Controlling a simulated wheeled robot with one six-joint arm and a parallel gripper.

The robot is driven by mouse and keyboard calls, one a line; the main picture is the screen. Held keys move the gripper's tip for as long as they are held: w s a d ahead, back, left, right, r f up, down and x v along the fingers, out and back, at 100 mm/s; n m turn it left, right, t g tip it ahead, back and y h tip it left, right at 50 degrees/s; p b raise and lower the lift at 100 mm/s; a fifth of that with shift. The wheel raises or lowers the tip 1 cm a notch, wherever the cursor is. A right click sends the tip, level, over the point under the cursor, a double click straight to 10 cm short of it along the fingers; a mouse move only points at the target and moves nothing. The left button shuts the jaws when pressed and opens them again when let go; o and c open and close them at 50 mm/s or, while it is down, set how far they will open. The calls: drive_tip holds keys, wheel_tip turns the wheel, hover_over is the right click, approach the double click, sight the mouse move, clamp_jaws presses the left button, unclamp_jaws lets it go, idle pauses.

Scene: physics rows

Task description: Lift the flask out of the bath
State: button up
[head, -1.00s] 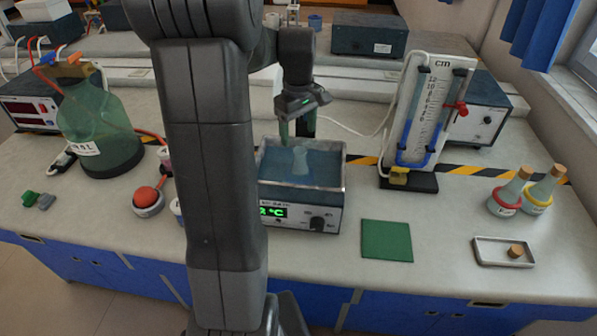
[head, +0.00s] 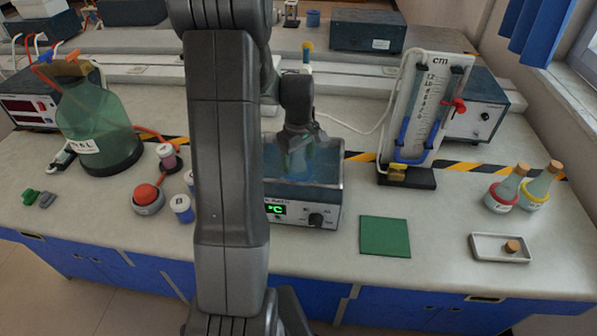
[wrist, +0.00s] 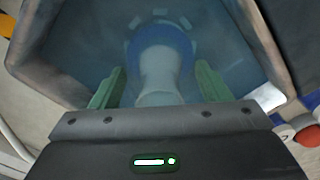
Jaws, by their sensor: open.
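The bath (head: 330,199) is a metal tank of bluish water with a lit green display on its front. In the head view my gripper (head: 297,165) is down over the bath and hides most of the flask. In the wrist view the pale flask (wrist: 160,72) stands in the water, with a blue ring around its base. My gripper (wrist: 152,90) is open, with one green finger on each side of the flask neck. I see gaps between the fingers and the neck. The bath rim (wrist: 45,85) surrounds them.
A green mat (head: 385,237) lies right of the bath. A metal tray (head: 499,248) with a cork is farther right. A manometer stand (head: 412,130) rises behind right. Two corked flasks (head: 505,190) stand at the right. A large green bottle (head: 95,125) stands left.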

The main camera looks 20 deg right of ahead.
drive_tip(key=c, duration=1.5)
